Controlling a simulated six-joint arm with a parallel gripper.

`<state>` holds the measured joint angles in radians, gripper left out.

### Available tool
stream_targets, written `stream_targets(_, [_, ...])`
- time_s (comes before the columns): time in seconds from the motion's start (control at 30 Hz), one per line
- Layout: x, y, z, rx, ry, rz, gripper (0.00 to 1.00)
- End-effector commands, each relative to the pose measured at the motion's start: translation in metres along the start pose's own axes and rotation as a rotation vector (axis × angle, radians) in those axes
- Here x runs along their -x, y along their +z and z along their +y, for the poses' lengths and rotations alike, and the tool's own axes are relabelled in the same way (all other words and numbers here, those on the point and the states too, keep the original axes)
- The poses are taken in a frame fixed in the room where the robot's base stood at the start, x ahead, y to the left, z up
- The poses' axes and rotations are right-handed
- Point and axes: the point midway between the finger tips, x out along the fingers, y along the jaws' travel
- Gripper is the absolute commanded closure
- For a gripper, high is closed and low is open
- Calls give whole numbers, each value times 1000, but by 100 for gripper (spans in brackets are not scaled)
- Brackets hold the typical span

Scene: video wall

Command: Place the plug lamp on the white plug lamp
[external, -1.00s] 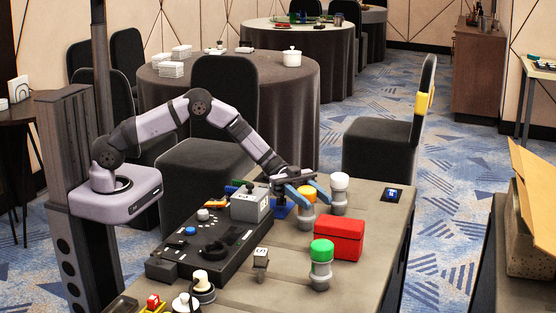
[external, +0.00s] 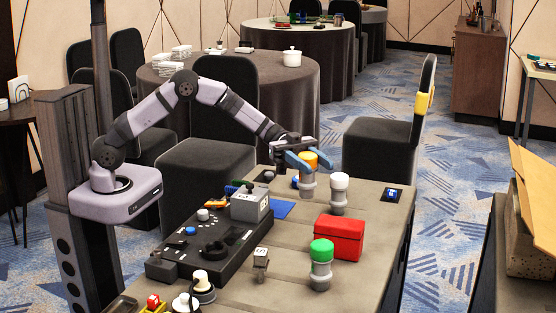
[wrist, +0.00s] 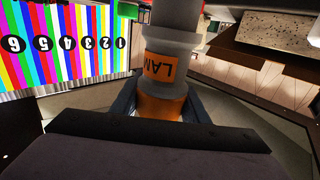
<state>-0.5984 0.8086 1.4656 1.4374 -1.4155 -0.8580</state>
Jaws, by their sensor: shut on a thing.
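An orange-topped plug lamp (external: 307,178) with a grey body is held between the blue fingers of my gripper (external: 306,161). It is upright, left of and slightly higher in the picture than the white plug lamp (external: 339,192). In the wrist view the held lamp (wrist: 164,68) shows a grey body and an orange label reading "LAM". My gripper (wrist: 160,105) is shut around its orange end. The white plug lamp stands upright on the table, apart from the held one. A green plug lamp (external: 321,268) stands nearer the front.
A red box (external: 340,237) stands between the white and green lamps. A dark control panel (external: 215,243) and a grey box (external: 249,207) lie to the left. Numbered colour bars (wrist: 65,45) show in the wrist view.

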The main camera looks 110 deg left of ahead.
Motion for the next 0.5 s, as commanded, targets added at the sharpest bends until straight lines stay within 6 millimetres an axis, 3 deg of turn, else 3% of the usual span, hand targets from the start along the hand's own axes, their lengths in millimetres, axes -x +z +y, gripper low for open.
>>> stream_targets(0.17, [-2, -11, 2, -2, 5, 1, 84])
stream_targets(0.23, [-5, -24, 4, -5, 10, 1, 84])
stream_targets(0.5, [-16, -102, 10, -8, 6, 2, 84])
